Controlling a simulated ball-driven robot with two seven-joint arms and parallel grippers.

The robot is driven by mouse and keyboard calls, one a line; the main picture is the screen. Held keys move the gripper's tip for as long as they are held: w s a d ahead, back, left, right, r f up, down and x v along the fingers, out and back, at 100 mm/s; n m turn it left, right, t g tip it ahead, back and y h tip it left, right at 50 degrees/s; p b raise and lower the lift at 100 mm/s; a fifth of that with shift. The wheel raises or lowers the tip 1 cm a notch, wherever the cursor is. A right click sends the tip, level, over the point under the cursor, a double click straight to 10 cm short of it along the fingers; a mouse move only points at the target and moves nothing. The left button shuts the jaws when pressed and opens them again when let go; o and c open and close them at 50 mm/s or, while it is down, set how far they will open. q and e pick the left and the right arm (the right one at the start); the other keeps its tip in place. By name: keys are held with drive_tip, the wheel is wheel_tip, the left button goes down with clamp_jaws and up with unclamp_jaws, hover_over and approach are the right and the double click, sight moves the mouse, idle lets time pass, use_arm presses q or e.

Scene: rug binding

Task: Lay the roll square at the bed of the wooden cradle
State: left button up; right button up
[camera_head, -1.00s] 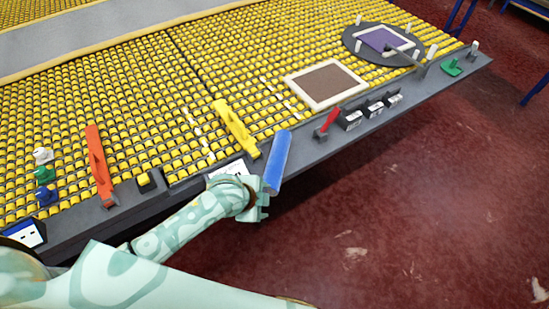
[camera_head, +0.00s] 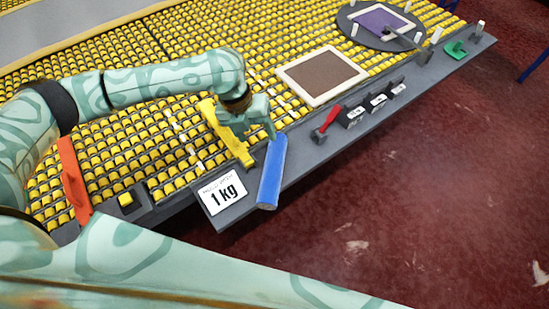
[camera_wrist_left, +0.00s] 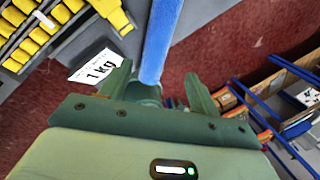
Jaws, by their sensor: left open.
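The blue roll (camera_head: 272,175) lies slanted at the table's front edge, its near end jutting toward the floor side. It also shows in the left wrist view (camera_wrist_left: 160,40), running down between the two fingers. My left gripper (camera_head: 268,122) is at the far end of the roll, reaching in from above the table. In the left wrist view its jaws (camera_wrist_left: 158,88) are open on either side of the roll. I cannot tell whether they touch it. I cannot make out a wooden cradle in either view. My right gripper is not in view.
A plate marked 1 kg (camera_head: 222,192) is left of the roll. A yellow tool (camera_head: 228,135) lies beside my left wrist; an orange one (camera_head: 73,180) is further left. A red-handled tool (camera_head: 326,122), black boxes (camera_head: 377,103) and a brown framed panel (camera_head: 322,75) are right.

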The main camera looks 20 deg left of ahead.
use_arm(q)
drive_tip(key=b, duration=0.3)
hover_over(271, 164)
drive_tip(key=a, duration=0.1)
drive_tip(key=f, duration=0.9)
drive_tip(key=shift+s+a+f, duration=0.1)
drive_tip(key=shift+s+a, duration=0.05)
drive_tip(key=shift+s, duration=0.15)
drive_tip(key=shift+d+f, duration=0.2)
drive_tip(key=shift+f, duration=0.35)
drive_tip(key=b+x, duration=0.1)
drive_tip(key=x, duration=0.4)
drive_tip(key=shift+w+a+f, duration=0.15)
drive_tip(key=c, duration=0.9)
drive_tip(key=shift+r, duration=0.2)
